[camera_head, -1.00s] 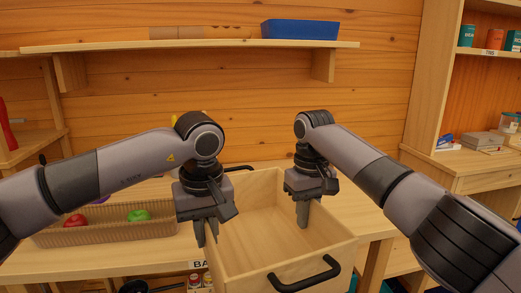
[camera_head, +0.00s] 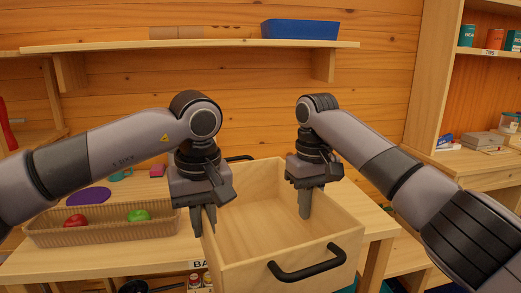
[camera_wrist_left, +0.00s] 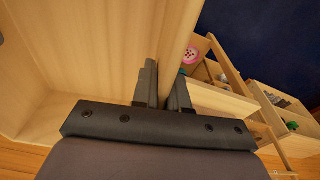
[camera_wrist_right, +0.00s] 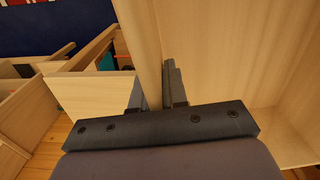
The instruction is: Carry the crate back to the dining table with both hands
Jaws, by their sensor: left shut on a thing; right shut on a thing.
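The crate (camera_head: 236,277) is an open, pale wooden box with black handles on its near and far ends. It looks empty, in the middle of the head view in front of the shelf wall. My left gripper (camera_head: 204,219) is shut on the crate's left side wall, which also shows between the fingers in the left wrist view (camera_wrist_left: 165,88). My right gripper (camera_head: 305,203) is shut on the right side wall, seen between the fingers in the right wrist view (camera_wrist_right: 152,85). The dining table cannot be told for sure. Whether the crate touches the wooden counter (camera_head: 120,256) is hidden.
A wicker basket (camera_head: 105,232) with a red and a green item stands on the counter left of the crate. A purple disc (camera_head: 88,196) lies behind it. A shelf with a blue bin (camera_head: 300,30) is above. A shelving unit (camera_head: 425,110) stands at right.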

